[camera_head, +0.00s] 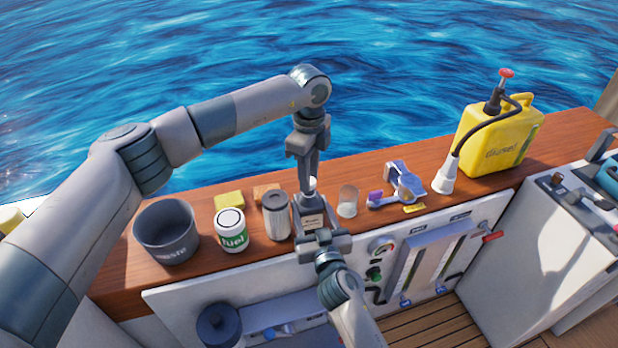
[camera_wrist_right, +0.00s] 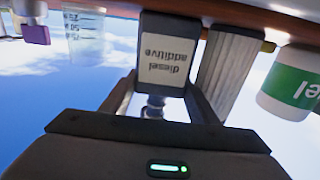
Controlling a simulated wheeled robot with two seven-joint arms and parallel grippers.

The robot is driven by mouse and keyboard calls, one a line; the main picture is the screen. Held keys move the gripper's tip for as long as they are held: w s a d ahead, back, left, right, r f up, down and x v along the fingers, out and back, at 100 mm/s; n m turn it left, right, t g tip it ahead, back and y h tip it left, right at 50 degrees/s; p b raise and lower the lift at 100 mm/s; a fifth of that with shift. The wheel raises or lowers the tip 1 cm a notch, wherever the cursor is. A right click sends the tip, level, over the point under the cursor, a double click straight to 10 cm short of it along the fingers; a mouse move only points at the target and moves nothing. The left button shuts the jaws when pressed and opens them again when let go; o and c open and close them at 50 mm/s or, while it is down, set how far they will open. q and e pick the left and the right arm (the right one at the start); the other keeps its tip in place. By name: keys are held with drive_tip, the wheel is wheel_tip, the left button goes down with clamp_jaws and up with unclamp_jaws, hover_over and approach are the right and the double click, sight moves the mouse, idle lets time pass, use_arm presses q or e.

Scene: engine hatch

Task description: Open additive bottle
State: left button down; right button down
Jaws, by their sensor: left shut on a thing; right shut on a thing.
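The additive bottle is a dark grey, boxy bottle (camera_head: 313,219) with a pale label, at the counter's front edge in the head view. In the right wrist view it appears upside down, and its label (camera_wrist_right: 166,62) reads "diesel additive". My right gripper (camera_head: 313,234) is shut on the bottle's body from the front, with a finger on each side. My left gripper (camera_head: 307,188) reaches down from above and is shut at the bottle's top, around a small pale cap (camera_head: 312,184). The fingers hide most of the cap.
Left of the bottle stand a ribbed grey canister (camera_head: 276,216), a fuel can (camera_head: 231,231) and a waste bin (camera_head: 166,232). Right are a clear measuring cup (camera_head: 348,201), a blue-grey device (camera_head: 403,183) and a yellow diesel jug (camera_head: 499,135). Neighbours stand close on both sides.

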use_arm(q)
drive_tip(key=shift+r, duration=0.4)
drive_tip(key=shift+r, duration=2)
use_arm(e)
drive_tip(key=c, duration=0.6)
unclamp_jaws()
drive_tip(key=shift+s, duration=0.15)
use_arm(q)
drive_tip(key=shift+f+b, duration=0.75)
drive_tip(key=shift+f, duration=0.05)
use_arm(e)
drive_tip(key=v, duration=1.1)
drive_tip(key=shift+s+d+f, duration=0.1)
drive_tip(key=shift+s, duration=0.25)
